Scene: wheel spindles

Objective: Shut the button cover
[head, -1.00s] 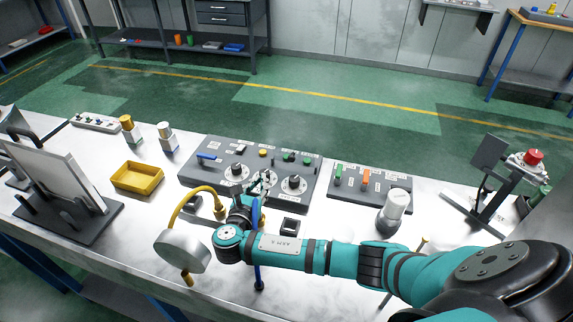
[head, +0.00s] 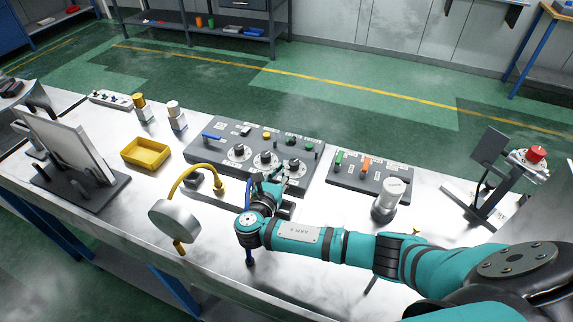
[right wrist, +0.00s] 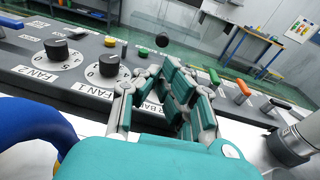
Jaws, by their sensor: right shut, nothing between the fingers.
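A red push button (head: 536,154) sits on a light box on a stand at the right of the bench in the head view. A dark flat plate (head: 490,153) stands raised at its left, apart from the button top; it looks like the cover, standing open. My right gripper (head: 279,178) is shut and empty at the front edge of the dial panel, far to the left of the button. In the right wrist view its fingers (right wrist: 157,88) are before the panel's right end, with no button cover in sight. My left gripper is not in view.
The grey dial panel (head: 212,158) and a smaller switch panel (head: 342,185) lie behind my arm. A white-topped cylinder (head: 391,199) stands between my gripper and the button stand. A round gauge (head: 174,221) and yellow tray (head: 146,153) are at left.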

